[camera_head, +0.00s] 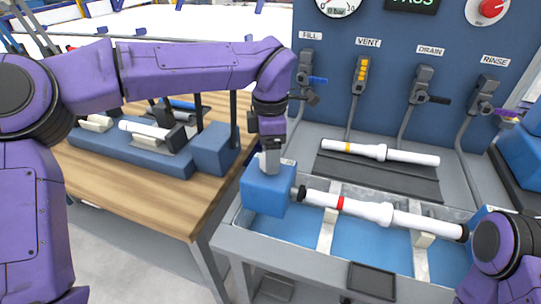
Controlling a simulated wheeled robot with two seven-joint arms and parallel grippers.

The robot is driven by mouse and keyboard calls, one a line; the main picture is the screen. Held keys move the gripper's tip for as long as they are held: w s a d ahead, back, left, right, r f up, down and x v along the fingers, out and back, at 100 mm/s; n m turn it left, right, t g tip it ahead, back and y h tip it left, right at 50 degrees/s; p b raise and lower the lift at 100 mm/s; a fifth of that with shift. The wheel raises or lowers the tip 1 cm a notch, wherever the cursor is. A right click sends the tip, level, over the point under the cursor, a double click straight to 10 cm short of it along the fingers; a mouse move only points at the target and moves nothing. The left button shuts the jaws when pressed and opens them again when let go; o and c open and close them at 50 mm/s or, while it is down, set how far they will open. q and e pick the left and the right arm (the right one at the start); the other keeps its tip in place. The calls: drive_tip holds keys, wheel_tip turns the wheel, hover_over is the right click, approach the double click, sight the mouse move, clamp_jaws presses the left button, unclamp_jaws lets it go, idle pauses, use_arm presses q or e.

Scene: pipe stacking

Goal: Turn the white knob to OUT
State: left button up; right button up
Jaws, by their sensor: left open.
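My left gripper (270,163) points down over the top of a blue box (267,192) at the left end of the sink. It is open, with its fingers at the box's top. A small white part (262,161) shows beside the fingers and may be the white knob. The gripper hides most of it, so I cannot read its setting or tell whether the fingers touch it. A small label behind it is unreadable. My right arm shows at the lower right edge, but its gripper is not in view.
A white pipe (372,213) with a red band lies on supports across the sink (255,226), its left end at the blue box. Another white pipe (380,152) lies on the dark mat behind. Valves stand at the blue panel (385,65). A wooden table (135,195) is left.

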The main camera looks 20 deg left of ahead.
use_arm(q)
drive_tip(key=shift+s+d+f, duration=0.1)
drive_tip(key=shift+s+f, duration=0.05)
drive_tip(key=shift+f, duration=0.3)
drive_tip(key=c, duration=1.1)
drive_tip(key=shift+o, duration=0.2)
